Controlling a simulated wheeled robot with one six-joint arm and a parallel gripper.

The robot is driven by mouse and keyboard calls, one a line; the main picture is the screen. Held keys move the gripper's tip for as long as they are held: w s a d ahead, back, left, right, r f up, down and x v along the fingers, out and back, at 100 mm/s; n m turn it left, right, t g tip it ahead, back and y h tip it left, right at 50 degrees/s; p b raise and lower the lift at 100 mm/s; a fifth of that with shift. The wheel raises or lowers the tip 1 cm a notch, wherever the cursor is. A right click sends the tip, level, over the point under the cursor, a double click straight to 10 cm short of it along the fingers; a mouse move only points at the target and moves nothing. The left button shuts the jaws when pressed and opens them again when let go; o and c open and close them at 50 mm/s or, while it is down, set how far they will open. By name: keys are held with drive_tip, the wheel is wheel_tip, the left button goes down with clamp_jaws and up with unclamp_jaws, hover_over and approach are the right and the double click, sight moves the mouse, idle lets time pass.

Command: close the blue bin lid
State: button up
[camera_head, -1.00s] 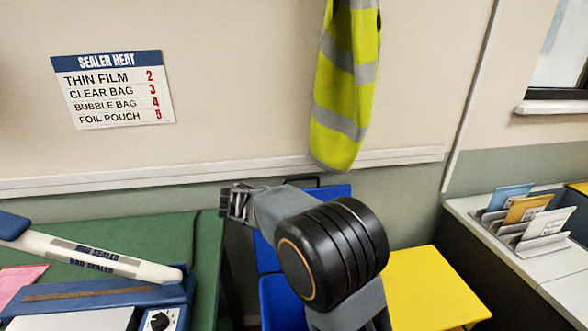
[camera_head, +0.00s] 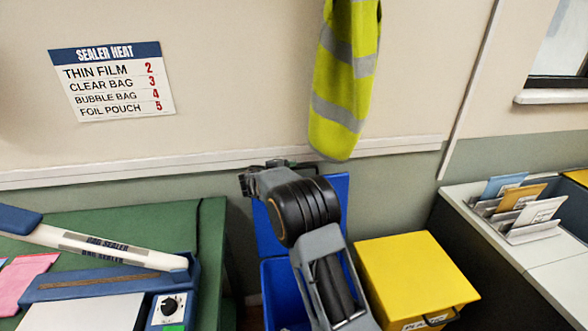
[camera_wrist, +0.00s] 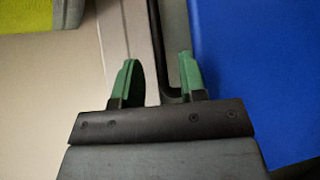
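The blue bin (camera_head: 272,286) stands open between the green bench and the yellow bin. Its blue lid (camera_head: 340,196) is raised upright against the wall side, and it fills the right of the wrist view (camera_wrist: 262,70). A dark handle (camera_wrist: 158,45) runs along the lid's edge. My gripper (camera_wrist: 157,80) is open, its green fingertips apart, beside the lid's edge. The handle appears in the gap between the fingers, nearer the right one; I cannot tell if they touch. In the head view my arm hides part of the bin and lid.
The yellow bin (camera_head: 415,275), shut, stands close on the right. A green bench (camera_head: 120,218) with a bag sealer (camera_head: 110,250) is on the left. A hi-vis vest (camera_head: 344,85) hangs just above the lid. A white counter (camera_head: 480,215) is further right.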

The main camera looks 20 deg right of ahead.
drive_tip(key=shift+x, duration=1.2)
drive_tip(key=shift+c, duration=0.5)
clamp_jaws()
